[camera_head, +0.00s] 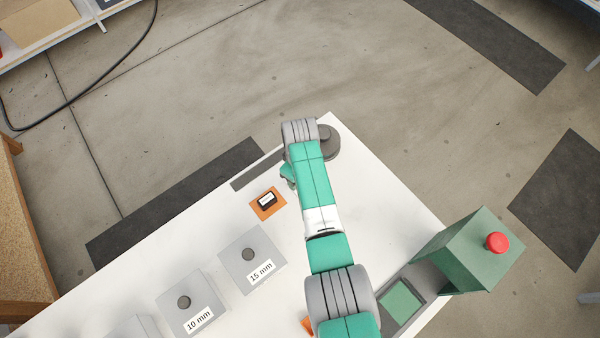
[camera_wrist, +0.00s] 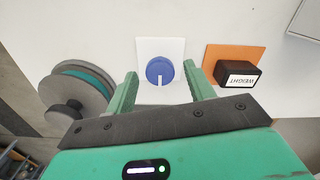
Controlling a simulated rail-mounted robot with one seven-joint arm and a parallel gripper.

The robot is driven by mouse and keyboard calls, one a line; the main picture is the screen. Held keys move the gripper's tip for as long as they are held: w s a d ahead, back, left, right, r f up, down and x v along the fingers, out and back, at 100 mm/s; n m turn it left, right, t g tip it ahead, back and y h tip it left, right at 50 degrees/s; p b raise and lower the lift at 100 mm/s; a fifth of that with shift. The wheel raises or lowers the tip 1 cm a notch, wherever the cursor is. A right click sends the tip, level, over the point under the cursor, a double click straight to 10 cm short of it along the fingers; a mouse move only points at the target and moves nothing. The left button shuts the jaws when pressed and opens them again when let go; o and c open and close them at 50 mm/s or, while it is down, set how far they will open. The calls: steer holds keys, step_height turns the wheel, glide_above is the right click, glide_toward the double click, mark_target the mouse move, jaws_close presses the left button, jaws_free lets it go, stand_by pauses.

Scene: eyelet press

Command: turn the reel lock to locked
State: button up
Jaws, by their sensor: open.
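The reel lock shows in the wrist view as a round blue knob (camera_wrist: 160,71) with a white pointer line, on a white square plate (camera_wrist: 173,47). Its pointer line points toward the bottom of the picture. My gripper (camera_wrist: 162,82) is open, with one green finger on each side of the knob and a gap visible to both. I cannot tell whether the fingertips are at the knob's height. In the head view my arm hides the knob. The reel (camera_wrist: 75,90), grey with a teal band, stands left of my gripper; part of it shows in the head view (camera_head: 328,142).
A black block labelled WEIGHT (camera_wrist: 238,74) sits on an orange pad (camera_wrist: 228,53), right of the knob. Grey blocks labelled 15 mm (camera_head: 238,246) and 10 mm (camera_head: 176,322) stand on the white table (camera_head: 380,190). A green press with a red button (camera_head: 497,242) stands at the right.

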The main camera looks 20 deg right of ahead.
steer(key=shift+r, duration=0.1)
step_height(320, 180, up, 8)
steer(key=shift+f+p, duration=0.2)
steer(key=shift+p, duration=0.65)
